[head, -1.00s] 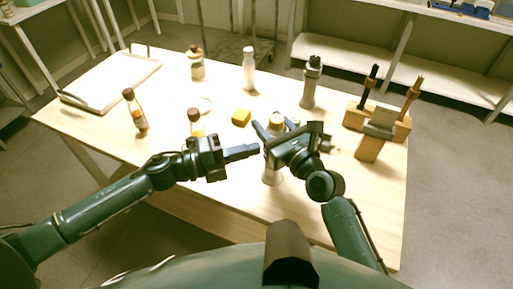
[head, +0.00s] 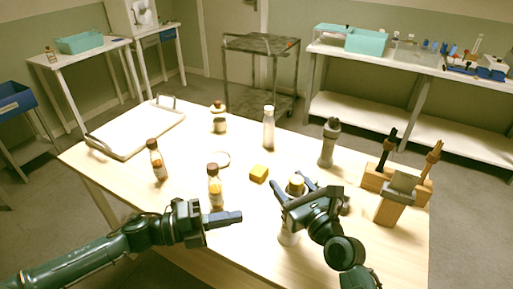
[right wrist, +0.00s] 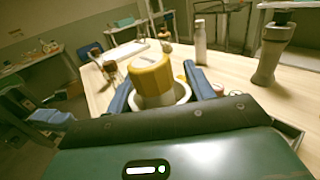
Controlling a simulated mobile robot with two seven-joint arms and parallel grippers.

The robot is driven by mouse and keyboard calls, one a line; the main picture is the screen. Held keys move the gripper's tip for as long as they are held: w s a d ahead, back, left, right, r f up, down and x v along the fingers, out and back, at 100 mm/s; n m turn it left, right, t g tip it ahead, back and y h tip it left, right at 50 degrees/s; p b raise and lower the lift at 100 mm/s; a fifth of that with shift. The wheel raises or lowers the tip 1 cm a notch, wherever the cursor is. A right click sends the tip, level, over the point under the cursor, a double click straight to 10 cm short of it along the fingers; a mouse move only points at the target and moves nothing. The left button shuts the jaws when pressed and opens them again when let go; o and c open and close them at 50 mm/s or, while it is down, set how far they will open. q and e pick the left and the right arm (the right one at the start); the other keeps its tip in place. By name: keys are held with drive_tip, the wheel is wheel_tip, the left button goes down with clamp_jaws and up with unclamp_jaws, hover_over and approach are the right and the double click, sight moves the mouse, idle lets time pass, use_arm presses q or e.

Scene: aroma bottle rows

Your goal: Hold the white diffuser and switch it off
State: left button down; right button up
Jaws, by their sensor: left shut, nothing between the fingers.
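The white diffuser (head: 288,236) stands upright near the front of the table, with a yellow top and a flared white body. My right gripper (head: 289,181) has its fingers on either side of it, below the yellow top, and looks open. In the right wrist view the yellow top and white rim (right wrist: 184,93) sit between the two fingers (right wrist: 158,88). Firm contact is not clear. My left gripper (head: 240,217) is shut and empty, left of the diffuser and apart from it. The diffuser's switch cannot be made out.
A yellow block (head: 259,173) lies behind the diffuser. Amber bottles (head: 215,190) (head: 158,165), a white bottle (head: 268,130) and a grey diffuser-like item (head: 328,148) stand around. A wooden holder (head: 424,192) is at right, a white tray (head: 140,130) at far left.

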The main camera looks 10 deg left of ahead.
drive_tip(key=o, duration=0.3)
drive_tip(key=shift+o, duration=0.2)
